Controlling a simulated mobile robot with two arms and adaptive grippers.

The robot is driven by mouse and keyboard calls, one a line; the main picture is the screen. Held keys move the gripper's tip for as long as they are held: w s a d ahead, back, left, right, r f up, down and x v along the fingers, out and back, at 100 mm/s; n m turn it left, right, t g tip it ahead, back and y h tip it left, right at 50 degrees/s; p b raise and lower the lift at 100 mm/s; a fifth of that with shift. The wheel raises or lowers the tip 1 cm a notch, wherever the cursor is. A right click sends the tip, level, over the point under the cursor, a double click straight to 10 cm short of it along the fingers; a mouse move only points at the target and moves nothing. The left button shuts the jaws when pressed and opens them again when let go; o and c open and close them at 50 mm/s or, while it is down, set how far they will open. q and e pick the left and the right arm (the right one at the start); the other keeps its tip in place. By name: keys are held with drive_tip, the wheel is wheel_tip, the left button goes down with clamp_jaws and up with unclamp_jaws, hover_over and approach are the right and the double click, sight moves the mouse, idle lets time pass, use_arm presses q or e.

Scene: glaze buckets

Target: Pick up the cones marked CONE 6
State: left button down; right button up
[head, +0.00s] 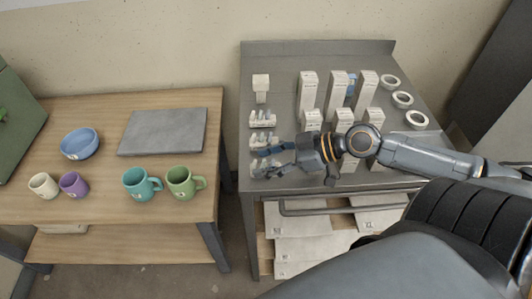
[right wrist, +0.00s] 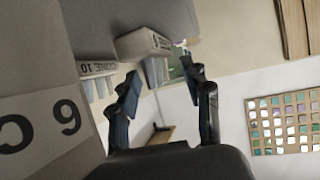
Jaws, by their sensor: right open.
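Three small white cone packs stand in a column at the left of the grey metal table: a back one (head: 262,119), a middle one (head: 264,139) and a front one (head: 267,168). Their markings are too small to read in the head view. My right gripper (head: 272,161) is open, with its fingers at the front pack, partly hiding it. In the right wrist view the open fingers (right wrist: 166,105) have nothing visible between them. A box marked CONE 10 (right wrist: 98,68) is beyond them. A close surface (right wrist: 40,120) at left bears large characters, one a 6 or 9. My left gripper is out of view.
Several tall white boxes (head: 307,92) stand mid-table, behind my arm. White rings (head: 390,82) lie at right. A small white box (head: 261,82) is at back left. A wooden table (head: 100,205) at left holds mugs (head: 185,184), a blue bowl (head: 80,144) and a grey slab (head: 163,131).

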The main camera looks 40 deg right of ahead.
sight(252, 164)
drive_tip(key=x, duration=0.2)
drive_tip(key=shift+w+a+p, duration=0.3)
drive_tip(key=shift+w+a+f, duration=0.3)
drive_tip(key=shift+a+f, duration=0.05)
drive_tip(key=shift+a, duration=0.1)
drive_tip(key=shift+c, duration=0.4)
clamp_jaws()
